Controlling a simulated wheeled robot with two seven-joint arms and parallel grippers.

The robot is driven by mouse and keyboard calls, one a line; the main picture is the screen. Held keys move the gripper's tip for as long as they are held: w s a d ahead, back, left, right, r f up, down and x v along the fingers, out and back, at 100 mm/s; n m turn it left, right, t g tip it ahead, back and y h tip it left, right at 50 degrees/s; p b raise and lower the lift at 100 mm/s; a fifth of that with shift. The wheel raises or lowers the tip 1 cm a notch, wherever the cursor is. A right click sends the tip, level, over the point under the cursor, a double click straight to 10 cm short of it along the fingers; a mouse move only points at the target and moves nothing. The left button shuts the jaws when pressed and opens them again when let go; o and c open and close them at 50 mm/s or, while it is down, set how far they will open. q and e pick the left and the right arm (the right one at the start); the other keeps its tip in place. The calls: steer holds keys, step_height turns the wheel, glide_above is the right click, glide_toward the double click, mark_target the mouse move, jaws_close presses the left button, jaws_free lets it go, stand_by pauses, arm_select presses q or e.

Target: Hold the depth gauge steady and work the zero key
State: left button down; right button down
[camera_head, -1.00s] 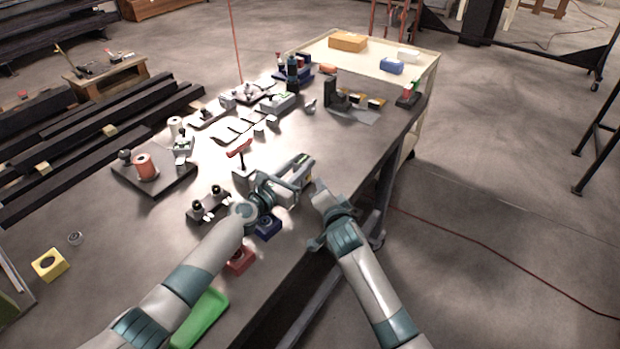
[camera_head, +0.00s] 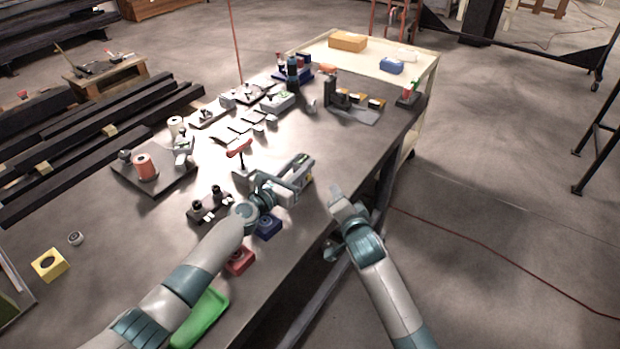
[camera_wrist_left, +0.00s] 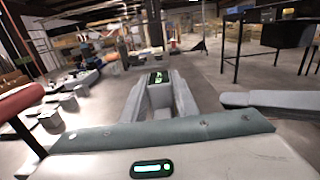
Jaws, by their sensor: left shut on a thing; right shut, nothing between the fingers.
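The depth gauge (camera_head: 304,167) is a small grey body at the end of my left gripper (camera_head: 298,182), above the table near its right edge. My left gripper is shut on it. In the left wrist view, a dark display with green digits on the gauge (camera_wrist_left: 159,77) shows between the fingers. The zero key cannot be made out. A grey part of the right arm also shows at the right of the left wrist view.
The dark table (camera_head: 340,140) holds a red-handled tool (camera_head: 239,148) just left of my left gripper, a blue block (camera_head: 267,226) and a red block (camera_head: 240,261) below it, and a green tray (camera_head: 202,318). Clear floor lies right of the table.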

stand_by(0.4)
arm_select(q)
steer(key=c, duration=1.3)
jaws_free()
steer(key=shift+c, duration=0.2)
steer(key=shift+s+a, duration=0.15)
steer(key=shift+s+a+r, duration=0.15)
steer(key=shift+s+a, duration=0.15)
steer(key=shift+s, duration=0.15)
steer(key=v, duration=1)
steer(key=shift+s+a, duration=0.1)
steer(key=shift+s, duration=0.15)
steer(key=shift+f, duration=0.25)
arm_select(e)
steer(key=shift+d, duration=0.1)
